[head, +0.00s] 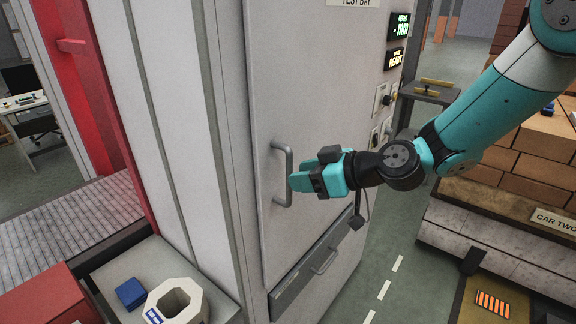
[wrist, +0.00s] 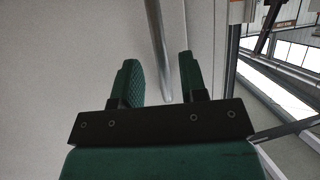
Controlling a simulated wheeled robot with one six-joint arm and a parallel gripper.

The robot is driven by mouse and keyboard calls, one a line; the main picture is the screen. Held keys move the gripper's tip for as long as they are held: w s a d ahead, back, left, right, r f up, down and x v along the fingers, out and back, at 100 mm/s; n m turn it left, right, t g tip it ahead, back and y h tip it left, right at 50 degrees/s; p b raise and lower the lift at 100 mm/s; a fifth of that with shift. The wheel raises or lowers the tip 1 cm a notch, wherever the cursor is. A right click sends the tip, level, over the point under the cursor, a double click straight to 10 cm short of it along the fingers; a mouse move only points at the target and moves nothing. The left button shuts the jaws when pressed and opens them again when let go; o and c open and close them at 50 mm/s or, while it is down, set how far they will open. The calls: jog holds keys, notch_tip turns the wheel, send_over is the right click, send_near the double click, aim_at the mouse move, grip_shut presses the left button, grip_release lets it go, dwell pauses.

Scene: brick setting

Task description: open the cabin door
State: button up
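The cabin door (head: 300,90) is a tall pale grey panel and looks shut in its frame. Its upright grey bar handle (head: 278,160) stands off the door's face. My gripper (head: 300,182) is at the handle's lower half, coming from the right. In the wrist view the handle (wrist: 160,45) runs down between my two green fingers (wrist: 160,82). The fingers are apart, with a gap on the left side of the bar; the right gap is narrower. Whether either finger touches the bar cannot be told.
Lit displays and buttons (head: 398,58) are at the cabinet's right edge. A side table (head: 130,270) holds a blue block (head: 130,293) and a white octagonal ring (head: 177,302). A brick-laden cart (head: 500,225) stands right, beyond open floor.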

aim_at(289, 201)
jog(key=shift+p+x, duration=0.55)
jog(key=shift+x, duration=1.35)
grip_shut()
